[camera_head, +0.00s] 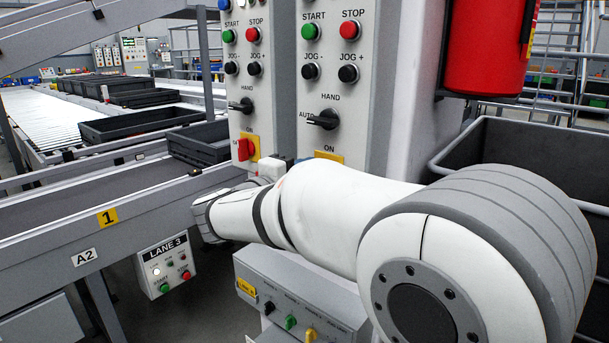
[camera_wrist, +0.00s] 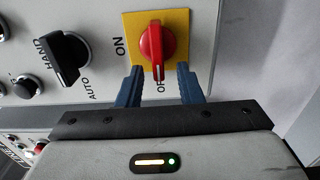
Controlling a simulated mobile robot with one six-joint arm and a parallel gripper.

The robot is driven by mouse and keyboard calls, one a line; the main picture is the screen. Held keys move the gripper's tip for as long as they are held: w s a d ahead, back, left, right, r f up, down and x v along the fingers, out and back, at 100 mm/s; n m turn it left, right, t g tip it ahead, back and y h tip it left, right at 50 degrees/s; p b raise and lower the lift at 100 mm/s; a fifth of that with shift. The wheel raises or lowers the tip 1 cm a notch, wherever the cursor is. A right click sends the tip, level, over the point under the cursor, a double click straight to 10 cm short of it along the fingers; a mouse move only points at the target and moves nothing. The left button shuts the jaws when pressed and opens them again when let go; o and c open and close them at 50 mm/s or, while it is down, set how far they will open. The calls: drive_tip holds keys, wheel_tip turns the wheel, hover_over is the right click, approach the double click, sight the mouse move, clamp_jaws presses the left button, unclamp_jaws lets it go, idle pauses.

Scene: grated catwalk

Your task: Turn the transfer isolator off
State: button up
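The isolator in the wrist view has a red rotary handle (camera_wrist: 155,48) on a yellow plate (camera_wrist: 181,22). ON is printed on its left side and OFF below it, partly covered. The handle points down in this view, at the OFF mark. My gripper (camera_wrist: 159,72) is open, its blue fingers on either side of the handle's lower end with a gap each side. In the head view, the right panel's yellow plate (camera_head: 328,156) shows just above my arm; its handle and my fingertips are hidden. The left panel's red handle (camera_head: 247,147) has no fingers around it.
A black HAND/AUTO knob (camera_wrist: 66,57) sits beside the isolator. The LANE 3 box (camera_head: 166,264) hangs from the conveyor at left. A grey switch box (camera_head: 300,290) lies below my arm. A red cylinder (camera_head: 485,48) and dark bin (camera_head: 520,150) are at right.

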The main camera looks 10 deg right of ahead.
drive_tip(key=p+v, duration=0.1)
drive_tip(key=v, duration=0.6)
drive_tip(key=shift+s+a, duration=0.3)
drive_tip(key=shift+a, duration=0.05)
drive_tip(key=shift+d+r+p, duration=0.1)
drive_tip(key=shift+p, duration=0.25)
drive_tip(key=s+d+r+m+g+y+p, duration=0.1)
drive_tip(key=s+d+m+g+y+p, duration=0.1)
drive_tip(key=s+d+g+p, duration=0.4)
drive_tip(key=s+d+m+g+y+p, duration=0.2)
drive_tip(key=s+d+g+p, duration=0.15)
drive_tip(key=d+p, duration=0.5)
drive_tip(key=s+a+r+m+y+p, duration=0.1)
drive_tip(key=s+r+m+y+p, duration=0.4)
drive_tip(key=s+y+p, duration=0.3)
drive_tip(key=s+p, duration=0.3)
drive_tip(key=p, duration=0.1)
drive_tip(key=shift+g+y, duration=0.35)
drive_tip(key=shift+y, duration=0.05)
